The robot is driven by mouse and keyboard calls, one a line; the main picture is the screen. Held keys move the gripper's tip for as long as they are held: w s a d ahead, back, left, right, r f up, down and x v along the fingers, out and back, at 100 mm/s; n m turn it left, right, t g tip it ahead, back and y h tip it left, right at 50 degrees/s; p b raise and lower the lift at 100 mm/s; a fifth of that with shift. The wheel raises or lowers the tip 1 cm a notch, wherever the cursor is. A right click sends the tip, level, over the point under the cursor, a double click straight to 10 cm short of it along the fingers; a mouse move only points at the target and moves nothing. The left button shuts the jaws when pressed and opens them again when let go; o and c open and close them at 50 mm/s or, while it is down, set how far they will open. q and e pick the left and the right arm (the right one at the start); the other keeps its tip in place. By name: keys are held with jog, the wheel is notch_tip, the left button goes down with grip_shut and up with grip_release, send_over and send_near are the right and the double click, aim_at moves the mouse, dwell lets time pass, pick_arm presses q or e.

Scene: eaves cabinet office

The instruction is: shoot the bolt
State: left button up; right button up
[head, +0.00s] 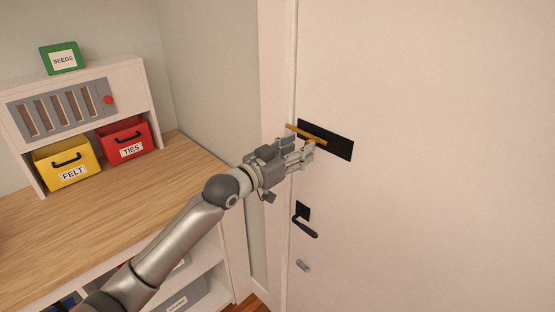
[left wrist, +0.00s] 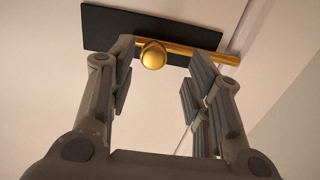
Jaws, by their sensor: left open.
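The bolt is a brass rod (head: 304,133) on a black plate (head: 340,148) fixed to the white door (head: 430,170). In the left wrist view the rod (left wrist: 190,50) lies along the black plate (left wrist: 105,27), and its right end reaches past the plate. Its round brass knob (left wrist: 153,54) shows between my fingers, nearer the left one; I cannot tell whether they touch. My left gripper (head: 299,149) is open at the bolt, with nothing held. In the head view the gripper hides the knob. My right gripper is not in view.
A black lever handle (head: 305,226) and a small grey fitting (head: 303,265) sit lower on the door. The door frame (head: 276,80) is just left. A wooden counter (head: 150,185) holds a yellow FELT bin (head: 66,173) and a red TIES bin (head: 129,150).

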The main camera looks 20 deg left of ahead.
pick_arm(q)
jog(key=v, duration=0.7)
jog(key=shift+s+a, duration=0.15)
jog(key=shift+s, duration=0.15)
